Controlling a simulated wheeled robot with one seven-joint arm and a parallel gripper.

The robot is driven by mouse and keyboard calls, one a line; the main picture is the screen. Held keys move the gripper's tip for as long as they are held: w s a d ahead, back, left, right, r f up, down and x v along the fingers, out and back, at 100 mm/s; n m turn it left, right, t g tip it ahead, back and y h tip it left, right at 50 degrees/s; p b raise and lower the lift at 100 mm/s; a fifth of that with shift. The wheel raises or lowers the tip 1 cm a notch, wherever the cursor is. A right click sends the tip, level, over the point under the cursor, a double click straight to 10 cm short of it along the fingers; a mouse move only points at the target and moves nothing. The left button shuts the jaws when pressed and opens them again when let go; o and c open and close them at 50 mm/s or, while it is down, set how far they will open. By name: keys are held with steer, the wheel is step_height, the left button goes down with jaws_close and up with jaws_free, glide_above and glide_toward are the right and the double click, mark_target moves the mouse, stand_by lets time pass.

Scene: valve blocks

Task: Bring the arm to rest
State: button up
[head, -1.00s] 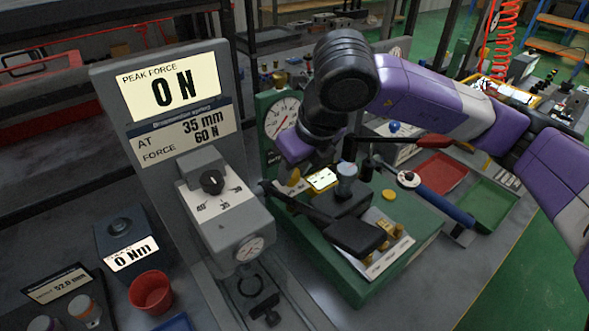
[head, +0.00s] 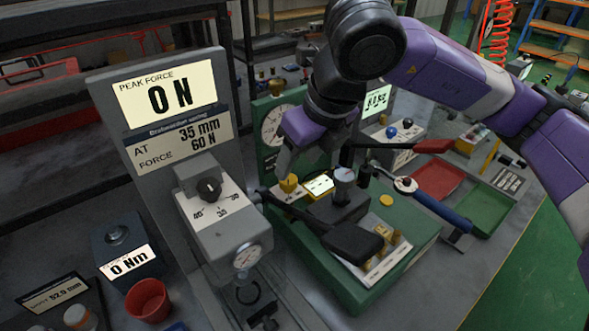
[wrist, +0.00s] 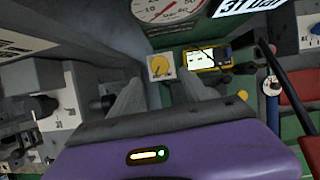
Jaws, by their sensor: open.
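My purple arm reaches in from the right in the head view. My gripper (head: 284,165) points down above the left rear part of the green valve block base (head: 405,250). Its grey fingers are close above a yellow knob (head: 288,184), with nothing seen held. In the wrist view, my gripper (wrist: 163,88) has its two fingers spread apart, and the yellow knob (wrist: 161,66) shows beyond the gap between them. A small yellow-framed meter (wrist: 205,57) is just right of the knob.
A grey force tester (head: 222,215) stands left of the gripper, and a round dial gauge (head: 277,125) stands behind it. A blue-handled wrench (head: 435,205) lies to the right, near red (head: 438,178) and green (head: 490,210) trays. A red cup (head: 148,300) is front left.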

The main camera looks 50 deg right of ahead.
steer(key=shift+v, duration=0.85)
